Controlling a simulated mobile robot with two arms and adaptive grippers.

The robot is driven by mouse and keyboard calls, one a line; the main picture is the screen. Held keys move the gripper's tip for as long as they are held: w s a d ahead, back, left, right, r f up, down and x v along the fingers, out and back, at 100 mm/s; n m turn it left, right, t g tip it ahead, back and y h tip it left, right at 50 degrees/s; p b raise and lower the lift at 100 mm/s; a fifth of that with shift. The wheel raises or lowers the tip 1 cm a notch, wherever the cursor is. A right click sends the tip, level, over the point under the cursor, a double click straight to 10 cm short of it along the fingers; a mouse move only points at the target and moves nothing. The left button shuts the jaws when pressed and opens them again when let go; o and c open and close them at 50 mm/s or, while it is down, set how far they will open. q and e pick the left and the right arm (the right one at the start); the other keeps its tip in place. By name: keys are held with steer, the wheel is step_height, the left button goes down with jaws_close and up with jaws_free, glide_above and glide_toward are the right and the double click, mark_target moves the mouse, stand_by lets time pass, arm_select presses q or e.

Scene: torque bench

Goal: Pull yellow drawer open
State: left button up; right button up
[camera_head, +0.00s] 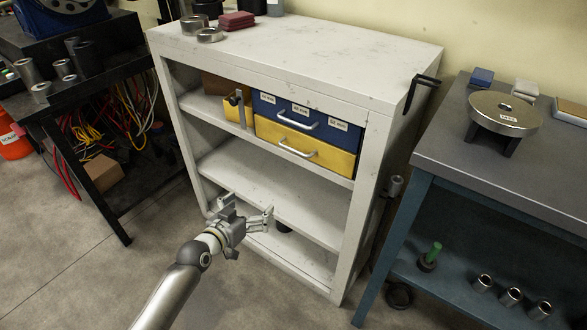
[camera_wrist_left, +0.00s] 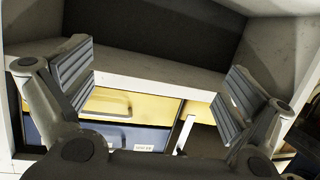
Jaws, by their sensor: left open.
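The yellow drawer (camera_head: 335,157) sits below a blue drawer (camera_head: 322,123) on the upper shelf of the white cabinet. It looks shut, its front about in line with the blue one, and it has a silver bar handle (camera_head: 297,150). My left gripper (camera_head: 257,212) is open and empty, in front of the cabinet, lower than the yellow drawer and apart from its handle. The left wrist view looks upside down: the yellow drawer (camera_wrist_left: 155,105) shows above the blue drawer (camera_wrist_left: 150,136), between the spread fingers (camera_wrist_left: 158,92). The left finger partly covers the drawers there. My right gripper is out of view.
The white cabinet (camera_head: 370,215) has mostly empty lower shelves and side posts beside the drawers. A dark bench with cables stands left, and a grey-topped blue bench (camera_head: 440,150) stands right. A black clamp (camera_head: 420,90) hangs on the cabinet's right side. The floor in front is clear.

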mark_target(293, 151)
arm_select(q)
steer(key=d+r+m+t+h+b, duration=0.25)
steer(key=d+r+h+b, duration=0.2)
steer(key=r, duration=0.75)
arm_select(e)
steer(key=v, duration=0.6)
arm_select(q)
steer(key=shift+g+y, duration=0.25)
steer(key=shift+g, duration=0.2)
steer(key=shift+d+r+b+x, duration=0.15)
steer(key=shift+b+x, duration=0.25)
steer(key=shift+x, duration=2.45)
steer(key=shift+d+r+b+x, duration=0.1)
steer(key=shift+b+x, duration=0.25)
steer(key=shift+x, duration=2.55)
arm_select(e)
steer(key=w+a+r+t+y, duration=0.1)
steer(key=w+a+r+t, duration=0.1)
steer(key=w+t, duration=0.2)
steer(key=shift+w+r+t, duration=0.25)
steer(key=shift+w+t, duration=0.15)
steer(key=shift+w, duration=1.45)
arm_select(q)
steer(key=shift+s, duration=0.2)
